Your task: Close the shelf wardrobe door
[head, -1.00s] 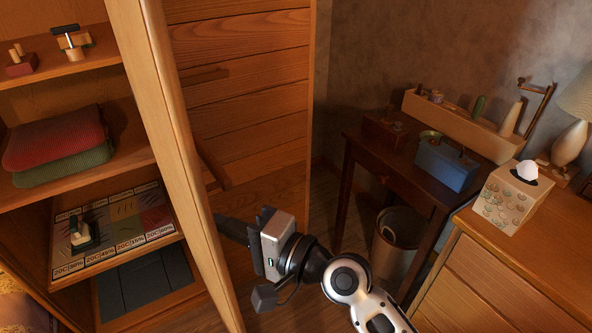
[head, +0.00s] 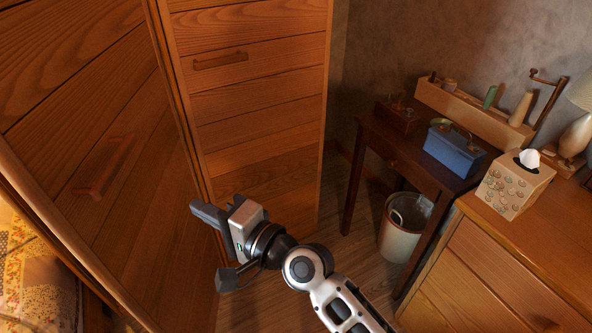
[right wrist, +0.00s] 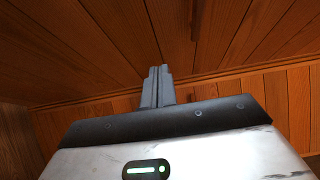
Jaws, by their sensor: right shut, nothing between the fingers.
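The shelf wardrobe door (head: 75,110) fills the left of the head view, its slatted outer face and wooden handle (head: 103,168) showing. Its pale free edge (head: 60,225) runs down the lower left. My right gripper (head: 200,211) is shut and empty, in front of the wardrobe, right of the door's handle. Its closed fingers (right wrist: 157,86) point at slatted wood in the right wrist view; contact is unclear. My left gripper is not in view.
A neighbouring slatted wardrobe front (head: 255,110) with a handle stands behind my right gripper. A dark side table (head: 400,150), a waste bin (head: 405,225) and a wooden dresser (head: 510,265) stand at the right. A patterned quilt (head: 30,275) shows at lower left. Some floor is clear between.

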